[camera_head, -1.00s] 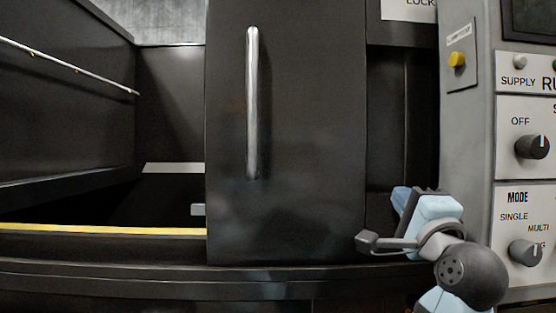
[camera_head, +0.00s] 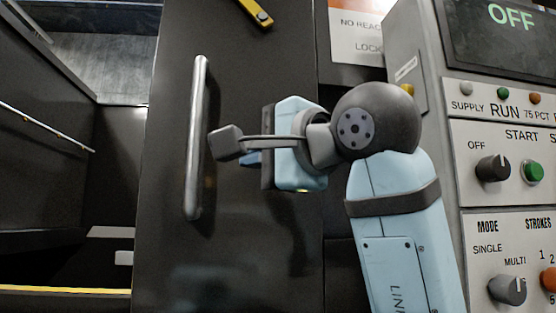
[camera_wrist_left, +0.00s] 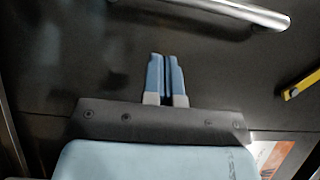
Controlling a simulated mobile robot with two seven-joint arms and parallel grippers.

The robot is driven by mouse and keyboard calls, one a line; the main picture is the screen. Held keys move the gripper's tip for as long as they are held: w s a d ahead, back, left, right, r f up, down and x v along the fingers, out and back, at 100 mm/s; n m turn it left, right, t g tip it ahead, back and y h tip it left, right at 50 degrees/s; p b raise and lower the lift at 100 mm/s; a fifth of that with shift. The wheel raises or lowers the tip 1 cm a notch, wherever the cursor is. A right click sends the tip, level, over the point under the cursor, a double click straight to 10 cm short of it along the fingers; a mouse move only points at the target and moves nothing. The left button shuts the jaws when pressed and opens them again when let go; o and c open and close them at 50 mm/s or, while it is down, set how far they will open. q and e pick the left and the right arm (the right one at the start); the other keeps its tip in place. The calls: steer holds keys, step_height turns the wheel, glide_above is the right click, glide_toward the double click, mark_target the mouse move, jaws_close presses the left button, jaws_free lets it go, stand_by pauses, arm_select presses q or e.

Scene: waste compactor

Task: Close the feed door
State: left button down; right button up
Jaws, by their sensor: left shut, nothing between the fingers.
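The feed door (camera_head: 230,255) is a dark sliding panel with a vertical metal handle (camera_head: 196,140) near its left edge. The opening to the left of the door is uncovered. My left gripper (camera_head: 252,158) is in front of the door, to the right of the handle, at about mid-handle height. In the left wrist view its two blue fingers (camera_wrist_left: 166,78) are together and empty. The handle (camera_wrist_left: 235,12) also shows there, apart from the fingertips. I cannot tell whether the fingertips touch the door. My right gripper is not in view.
A control panel (camera_head: 520,195) with knobs and buttons stands at the right, near my arm. The dark feed opening (camera_head: 118,200) has a yellow-edged sill (camera_head: 60,290). A yellow bar (camera_head: 255,12) and a white sign (camera_head: 357,35) are above.

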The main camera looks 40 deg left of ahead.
mark_target(212, 161)
arm_select(q)
steer(key=s+a+b, duration=0.1)
steer(key=s+a, duration=0.1)
steer(key=a, duration=0.4)
steer(key=shift+s+a+b, duration=0.15)
steer(key=shift+s+b, duration=0.15)
steer(key=shift+b, duration=0.05)
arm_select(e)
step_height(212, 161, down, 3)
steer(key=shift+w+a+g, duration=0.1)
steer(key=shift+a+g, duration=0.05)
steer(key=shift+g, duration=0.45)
arm_select(q)
steer(key=shift+a, duration=0.1)
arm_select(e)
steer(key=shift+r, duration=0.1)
